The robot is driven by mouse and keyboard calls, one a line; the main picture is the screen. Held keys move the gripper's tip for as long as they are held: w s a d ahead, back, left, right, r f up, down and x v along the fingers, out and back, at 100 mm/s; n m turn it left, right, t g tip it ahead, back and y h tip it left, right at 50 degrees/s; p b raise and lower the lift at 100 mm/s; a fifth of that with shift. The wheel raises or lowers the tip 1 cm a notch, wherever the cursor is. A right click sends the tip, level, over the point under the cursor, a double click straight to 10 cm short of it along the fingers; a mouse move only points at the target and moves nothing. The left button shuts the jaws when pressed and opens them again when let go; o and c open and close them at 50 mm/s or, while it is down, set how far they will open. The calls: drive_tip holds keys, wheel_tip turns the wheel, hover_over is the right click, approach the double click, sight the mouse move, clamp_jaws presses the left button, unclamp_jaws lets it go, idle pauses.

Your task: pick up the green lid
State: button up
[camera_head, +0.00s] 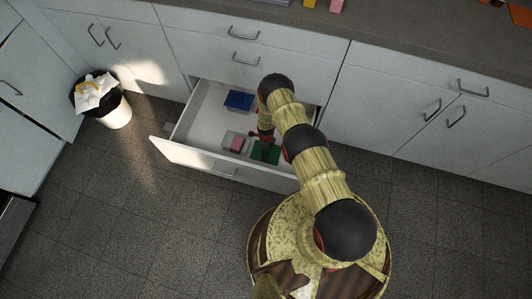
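The green lid (258,154) lies in the open drawer (201,113), near its front wall and right of the middle. It looks flat and dark green, and my arm covers part of it. My gripper (264,146) points down into the drawer, right over the lid. Its fingers are small and dark here, and I cannot tell whether they touch the lid or are open or shut.
In the drawer, a blue item (239,100) lies toward the back, and a pink block on a pale container (228,140) sits left of the lid. The drawer's front wall (190,157) sticks out over the floor. A trash bin (117,114) stands at the left. The floor (130,220) is clear.

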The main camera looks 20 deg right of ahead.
drive_tip(key=shift+s, duration=0.1)
drive_tip(key=c, duration=0.9)
drive_tip(key=shift+f, duration=0.1)
drive_tip(key=shift+c, duration=0.5)
